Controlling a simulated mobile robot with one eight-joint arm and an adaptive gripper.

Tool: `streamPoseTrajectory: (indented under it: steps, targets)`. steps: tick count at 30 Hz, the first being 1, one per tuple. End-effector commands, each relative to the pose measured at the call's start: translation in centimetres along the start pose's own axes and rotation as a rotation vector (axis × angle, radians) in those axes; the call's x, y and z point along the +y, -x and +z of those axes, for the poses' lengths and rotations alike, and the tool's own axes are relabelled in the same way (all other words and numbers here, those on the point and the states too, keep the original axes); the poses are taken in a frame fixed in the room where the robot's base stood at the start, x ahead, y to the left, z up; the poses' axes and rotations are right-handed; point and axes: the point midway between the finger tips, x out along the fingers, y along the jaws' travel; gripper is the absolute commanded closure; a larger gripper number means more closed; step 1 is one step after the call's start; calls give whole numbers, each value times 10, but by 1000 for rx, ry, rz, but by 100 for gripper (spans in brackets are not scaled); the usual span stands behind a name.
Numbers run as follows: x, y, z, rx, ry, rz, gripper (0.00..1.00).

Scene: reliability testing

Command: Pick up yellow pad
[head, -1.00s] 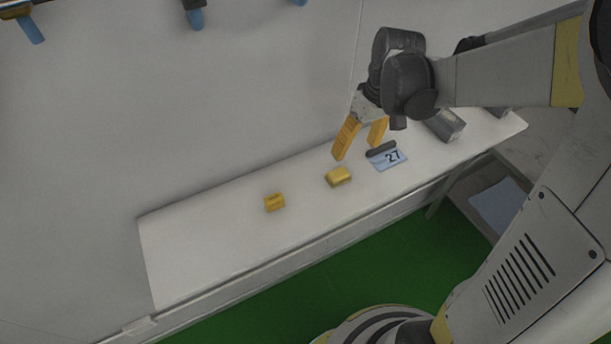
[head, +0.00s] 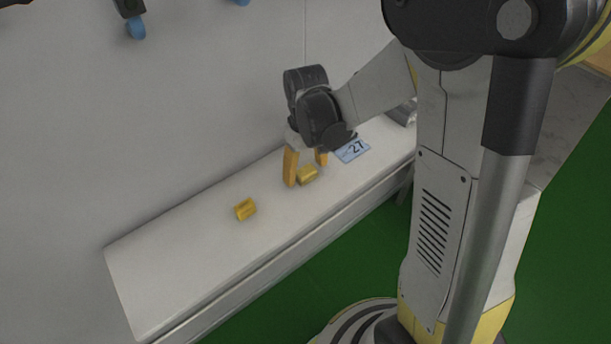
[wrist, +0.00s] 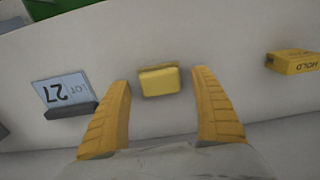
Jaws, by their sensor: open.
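The yellow pad (head: 308,176), a plain small block with rounded edges, lies on the white shelf. In the wrist view the pad (wrist: 160,81) sits between and slightly beyond the two fingertips, with a gap on each side. My gripper (head: 305,170) is open and points down at the shelf, its orange fingers close around the pad's place. The fingers (wrist: 162,86) hold nothing. In the head view a finger stands just left of the pad, and whether it touches the shelf cannot be told.
A yellow block marked HOLD (wrist: 293,63) lies to one side; it also shows left of my gripper in the head view (head: 245,209). A blue LOT 27 card (wrist: 66,90) in a dark holder (wrist: 71,111) is on the other side. The shelf's left end (head: 150,270) is clear.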

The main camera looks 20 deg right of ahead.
Motion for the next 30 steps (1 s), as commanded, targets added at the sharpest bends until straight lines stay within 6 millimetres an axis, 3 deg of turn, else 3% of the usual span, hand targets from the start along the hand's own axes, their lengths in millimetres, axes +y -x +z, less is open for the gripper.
streamPoseTrajectory:
  steps: [7, 8, 12, 13, 25, 30]
  targets:
    - [0, -3, 0, 0, 0, 0, 26]
    - [0, -3, 0, 0, 0, 0, 31]
    - [0, -3, 0, 0, 0, 0, 74]
    - [0, -3, 0, 0, 0, 0, 78]
    - [0, 0, 0, 0, 0, 0, 79]
    - [0, 15, 0, 0, 0, 0, 79]
